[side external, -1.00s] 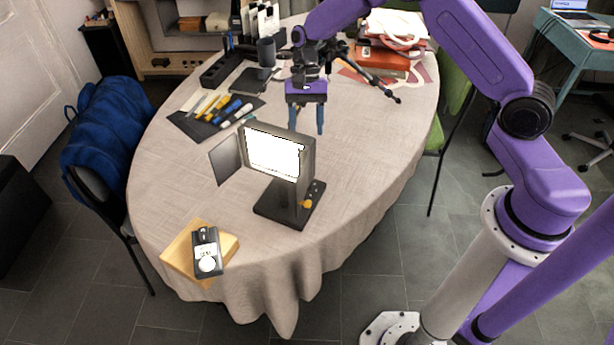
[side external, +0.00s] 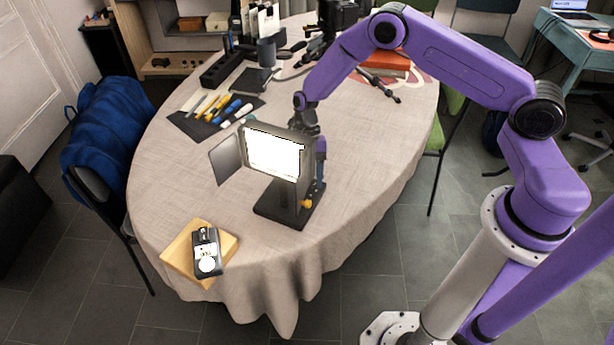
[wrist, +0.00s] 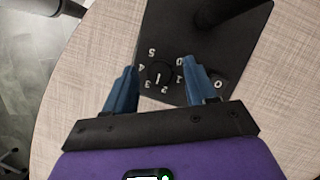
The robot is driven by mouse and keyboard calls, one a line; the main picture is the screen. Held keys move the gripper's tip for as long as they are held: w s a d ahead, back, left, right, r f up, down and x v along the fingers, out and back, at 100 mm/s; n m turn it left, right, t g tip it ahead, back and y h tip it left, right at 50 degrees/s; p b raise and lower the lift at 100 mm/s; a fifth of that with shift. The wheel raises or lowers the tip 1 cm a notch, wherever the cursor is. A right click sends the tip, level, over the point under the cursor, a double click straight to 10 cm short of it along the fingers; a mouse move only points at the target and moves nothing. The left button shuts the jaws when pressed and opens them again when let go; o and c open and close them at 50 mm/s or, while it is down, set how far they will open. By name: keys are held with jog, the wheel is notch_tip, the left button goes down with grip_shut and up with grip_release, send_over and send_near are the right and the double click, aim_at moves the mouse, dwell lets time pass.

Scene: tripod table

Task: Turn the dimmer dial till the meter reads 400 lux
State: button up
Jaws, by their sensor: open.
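The lamp has a bright lit panel (side external: 274,154) on a post over a dark base (side external: 270,207). In the wrist view, the black dimmer dial (wrist: 159,75) sits on the dark base (wrist: 165,30), ringed by numbers from 0 to 5. My gripper (wrist: 160,68) is open, with one blue finger on each side of the dial and gaps between; I cannot tell how high the tips are. In the side view, my gripper (side external: 318,183) is behind the panel's right edge and partly hidden. The light meter (side external: 206,252) lies on a wooden block; its reading is too small to read surely.
An orange knob (side external: 306,203) shows by the lamp post. A dark tool mat (side external: 190,127) with several tools lies at the table's left. The front right tablecloth (side external: 350,220) is clear.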

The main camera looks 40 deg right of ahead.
grip_shut()
dwell(0.3)
jog(key=n+h, duration=0.1)
jog(key=n, duration=0.2)
jog(key=shift+w+a+n+g, duration=0.1)
jog(key=shift+a+n+g, duration=0.05)
jog(key=shift+n+g, duration=0.25)
jog(key=n, duration=0.2)
jog(key=n+h, duration=0.1)
jog(key=shift+a+n+h, duration=0.15)
jog(key=shift+n+h, duration=0.15)
jog(key=shift+n, duration=0.1)
jog(key=n+h, duration=0.2)
jog(key=n, duration=0.4)
jog(key=shift+a, duration=0.15)
jog(key=shift+n, duration=0.3)
